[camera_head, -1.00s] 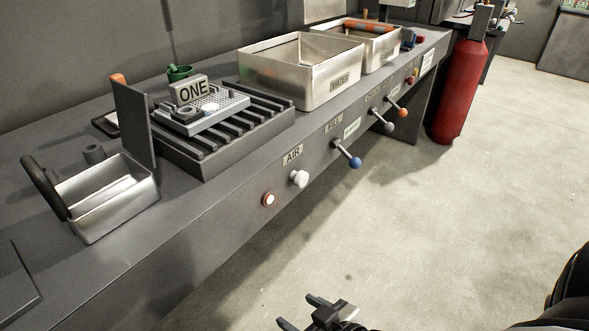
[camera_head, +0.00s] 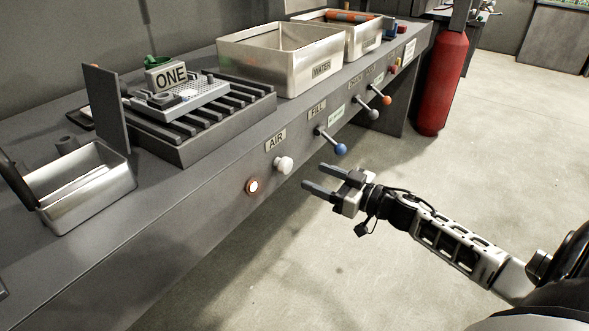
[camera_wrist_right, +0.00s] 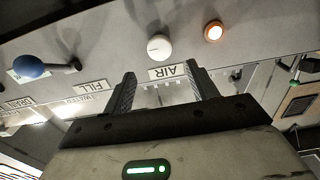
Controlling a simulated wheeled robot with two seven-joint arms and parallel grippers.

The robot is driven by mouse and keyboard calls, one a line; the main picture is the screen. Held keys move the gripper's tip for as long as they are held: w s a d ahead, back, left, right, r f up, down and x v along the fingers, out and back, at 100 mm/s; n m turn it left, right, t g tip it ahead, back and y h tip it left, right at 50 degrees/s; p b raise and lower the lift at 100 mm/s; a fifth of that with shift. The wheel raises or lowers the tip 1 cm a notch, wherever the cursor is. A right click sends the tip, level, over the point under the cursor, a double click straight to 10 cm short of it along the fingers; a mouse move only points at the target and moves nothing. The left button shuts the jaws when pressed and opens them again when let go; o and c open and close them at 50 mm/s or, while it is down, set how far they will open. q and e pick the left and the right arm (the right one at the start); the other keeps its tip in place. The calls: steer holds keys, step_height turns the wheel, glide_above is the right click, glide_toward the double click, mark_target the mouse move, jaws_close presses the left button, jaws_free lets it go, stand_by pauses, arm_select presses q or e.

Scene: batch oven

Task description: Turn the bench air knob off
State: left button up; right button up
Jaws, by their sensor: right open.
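The air knob (camera_head: 283,164) is a round white knob on the bench's front face, below the AIR label (camera_head: 276,140). A lit orange-rimmed white button or lamp (camera_head: 252,186) sits to its left. My right gripper (camera_head: 312,178) is open and empty, in front of the bench just right of the knob and apart from it. In the right wrist view the knob (camera_wrist_right: 159,47) shows beyond the open fingers (camera_wrist_right: 160,88), with the AIR label between them. My left gripper is not in view.
A blue-ended lever (camera_head: 340,149) under the FILL label juts out right of the knob, with a grey-ended and an orange-ended lever farther along. A water bin (camera_head: 262,62) and a slotted rack stand on the bench. The floor in front is free.

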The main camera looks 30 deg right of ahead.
mark_target(289, 166)
steer(key=x, duration=0.7)
steer(key=shift+w+a, duration=0.1)
steer(key=shift+w, duration=0.1)
steer(key=c, duration=1)
